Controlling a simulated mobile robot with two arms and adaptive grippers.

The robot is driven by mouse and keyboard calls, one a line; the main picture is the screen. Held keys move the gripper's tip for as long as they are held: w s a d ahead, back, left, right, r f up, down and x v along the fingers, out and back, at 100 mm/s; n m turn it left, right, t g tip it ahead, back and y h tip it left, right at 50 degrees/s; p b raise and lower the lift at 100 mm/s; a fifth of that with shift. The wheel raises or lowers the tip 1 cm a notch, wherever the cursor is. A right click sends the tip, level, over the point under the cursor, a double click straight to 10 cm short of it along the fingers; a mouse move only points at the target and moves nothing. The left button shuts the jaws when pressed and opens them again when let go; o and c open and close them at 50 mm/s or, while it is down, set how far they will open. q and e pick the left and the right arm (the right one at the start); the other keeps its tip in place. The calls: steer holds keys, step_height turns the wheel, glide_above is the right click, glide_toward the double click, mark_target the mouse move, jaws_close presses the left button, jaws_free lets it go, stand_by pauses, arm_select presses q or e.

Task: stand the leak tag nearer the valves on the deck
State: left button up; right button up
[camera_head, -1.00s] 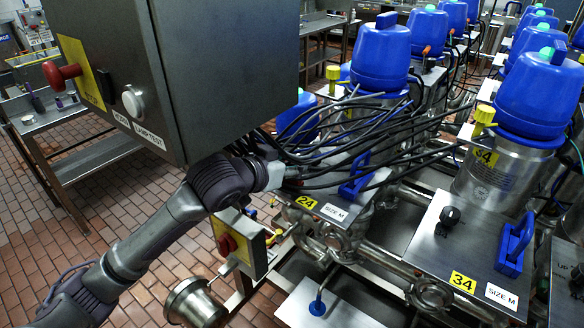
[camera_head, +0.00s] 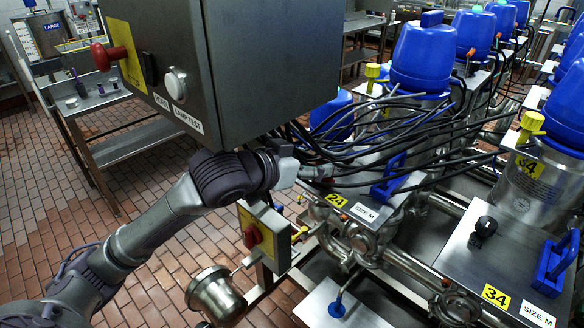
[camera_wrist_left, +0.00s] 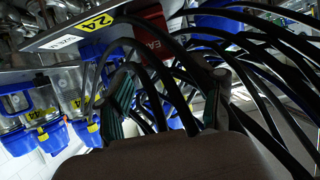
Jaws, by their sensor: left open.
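My left gripper (camera_head: 305,172) is at the end of the arm from the left, among black cables beside the deck plate marked 24. Cables partly hide its fingers in the head view. In the left wrist view its two fingers (camera_wrist_left: 168,98) stand apart with cables between and around them. A red tag (camera_wrist_left: 155,38) with white letters, partly readable as "EA", shows beyond the fingers, near the yellow 24 label (camera_wrist_left: 96,22). I cannot make out the tag clearly in the head view. Only one tag is recognisable. My right gripper is not in view.
A grey control box (camera_head: 270,60) hangs above my left wrist. Black cables (camera_head: 400,160) crowd the space around the gripper. Blue-topped valves (camera_head: 423,55) stand behind the deck. A blue handle (camera_head: 388,186) rises from the 24 plate. A yellow switch box (camera_head: 264,238) is below.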

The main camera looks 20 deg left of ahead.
arm_select(q)
steer(key=v, duration=0.6)
steer(key=shift+s+b, duration=0.35)
steer(key=shift+b, duration=0.05)
steer(key=shift+r, duration=0.1)
